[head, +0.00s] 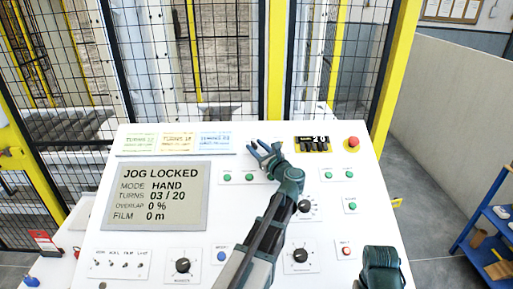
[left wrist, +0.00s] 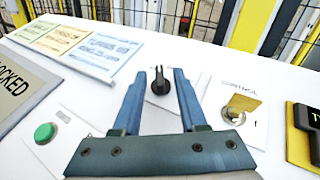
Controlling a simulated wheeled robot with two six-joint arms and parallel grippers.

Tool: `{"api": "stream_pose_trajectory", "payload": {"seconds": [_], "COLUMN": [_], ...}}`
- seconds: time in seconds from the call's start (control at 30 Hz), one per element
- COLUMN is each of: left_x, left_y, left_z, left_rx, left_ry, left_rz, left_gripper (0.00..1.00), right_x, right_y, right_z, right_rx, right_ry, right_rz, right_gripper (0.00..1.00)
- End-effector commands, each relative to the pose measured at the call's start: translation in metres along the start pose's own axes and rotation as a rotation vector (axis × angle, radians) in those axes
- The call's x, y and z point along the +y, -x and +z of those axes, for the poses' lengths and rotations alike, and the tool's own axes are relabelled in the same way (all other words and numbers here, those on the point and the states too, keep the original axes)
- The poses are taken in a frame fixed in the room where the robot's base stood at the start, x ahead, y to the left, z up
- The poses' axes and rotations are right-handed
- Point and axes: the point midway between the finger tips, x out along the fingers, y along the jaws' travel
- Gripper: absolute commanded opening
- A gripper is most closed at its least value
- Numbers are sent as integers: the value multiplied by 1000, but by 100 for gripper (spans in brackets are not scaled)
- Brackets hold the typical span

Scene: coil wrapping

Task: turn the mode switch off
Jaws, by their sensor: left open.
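My left gripper (head: 264,152) is open over the upper middle of the white control panel (head: 230,140). In the left wrist view, a black rotary switch (left wrist: 160,84) on a pale plate stands between and just beyond its two blue fingers. Its handle points up in that view, and contact with the fingers cannot be made out. No label naming it as the mode switch is readable. In the head view this switch is hidden around the gripper. The display (head: 153,196) reads "JOG LOCKED", mode "HAND", turns 03 / 20. My right gripper's fingers do not show.
A yellow key switch (left wrist: 238,106) sits right of the black switch, and a green button (left wrist: 45,132) to its left. Other knobs (head: 183,265) line the lower panel. Mesh fencing stands behind.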

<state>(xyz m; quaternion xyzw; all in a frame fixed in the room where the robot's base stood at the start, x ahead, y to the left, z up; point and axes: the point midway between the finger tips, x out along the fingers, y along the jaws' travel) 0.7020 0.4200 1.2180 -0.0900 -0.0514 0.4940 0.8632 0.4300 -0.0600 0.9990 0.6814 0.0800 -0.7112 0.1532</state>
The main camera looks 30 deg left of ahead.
Motion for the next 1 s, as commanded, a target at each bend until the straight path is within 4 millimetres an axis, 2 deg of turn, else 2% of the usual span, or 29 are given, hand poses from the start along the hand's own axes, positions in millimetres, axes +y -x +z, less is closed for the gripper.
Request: {"api": "stream_pose_trajectory", "payload": {"seconds": [0.23,0.47,1.0], "left_x": [0,0,4], "left_y": [0,0,1], "left_z": [0,0,-1], "left_rx": [0,0,3], "left_ry": [0,0,-18], "left_rz": [0,0,-51], "left_gripper": [42,1,0], "right_x": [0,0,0], "right_y": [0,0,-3], "right_z": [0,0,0], "right_rx": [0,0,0], "right_ry": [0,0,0], "right_rz": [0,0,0], "right_gripper": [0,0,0]}}
